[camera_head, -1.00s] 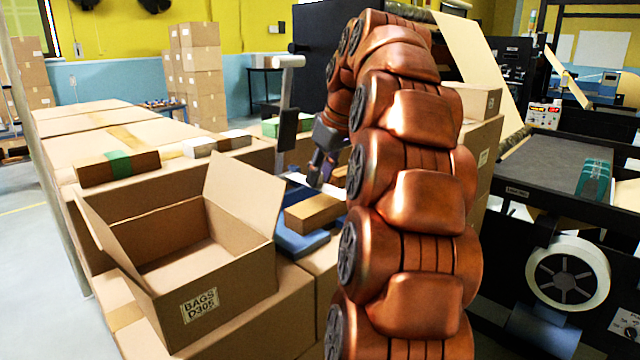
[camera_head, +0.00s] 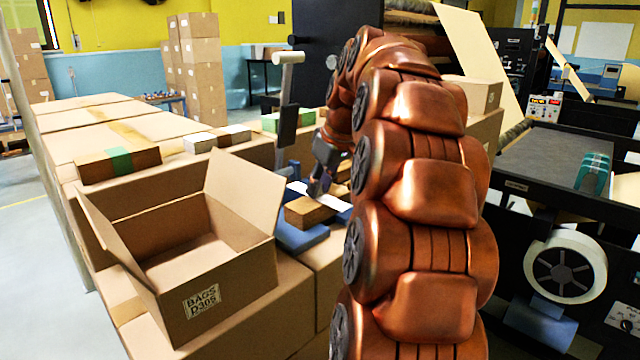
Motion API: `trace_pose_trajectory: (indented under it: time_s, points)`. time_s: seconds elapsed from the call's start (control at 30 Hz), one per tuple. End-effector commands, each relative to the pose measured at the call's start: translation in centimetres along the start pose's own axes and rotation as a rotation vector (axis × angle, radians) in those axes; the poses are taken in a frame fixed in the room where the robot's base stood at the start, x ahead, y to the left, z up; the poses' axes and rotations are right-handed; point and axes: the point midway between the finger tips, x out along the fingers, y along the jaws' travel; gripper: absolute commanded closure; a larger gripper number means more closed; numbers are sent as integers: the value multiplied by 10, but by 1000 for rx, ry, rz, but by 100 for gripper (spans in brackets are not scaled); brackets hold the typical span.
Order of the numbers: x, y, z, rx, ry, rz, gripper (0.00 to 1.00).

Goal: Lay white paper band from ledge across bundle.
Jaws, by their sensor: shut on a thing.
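The brown bundle (camera_head: 308,212) lies on a blue support (camera_head: 296,238) just behind the open box. My gripper (camera_head: 319,187) is low over the bundle's far side, shut on the white paper band (camera_head: 298,187). White shows on both sides of my gripper, at about the height of the bundle's top. My gripper hides the middle of the band, and I cannot tell whether the band touches the bundle. The ledge cannot be made out; my copper arm covers the area to the right.
An open carton (camera_head: 200,265) stands in front, its flap rising near the bundle. A grey post with a lever (camera_head: 287,105) stands just behind the bundle. A green-banded bundle (camera_head: 119,164) and a white-banded bundle (camera_head: 217,138) lie on cartons at left.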

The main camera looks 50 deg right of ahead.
Motion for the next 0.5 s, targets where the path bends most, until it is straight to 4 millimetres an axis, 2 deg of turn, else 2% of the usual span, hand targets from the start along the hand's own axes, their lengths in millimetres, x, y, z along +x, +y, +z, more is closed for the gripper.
trace_pose_trajectory:
  time_s: [0.1, 0.13, 0.33, 0.5]
  points:
    - [4, 0, 2, -1, 0, -1, 86]
    - [3, 0, 1, -1, 0, -1, 69]
    - [2, 0, 1, 0, 0, -1, 48]
    - [2, 0, 1, 0, 0, 0, 47]
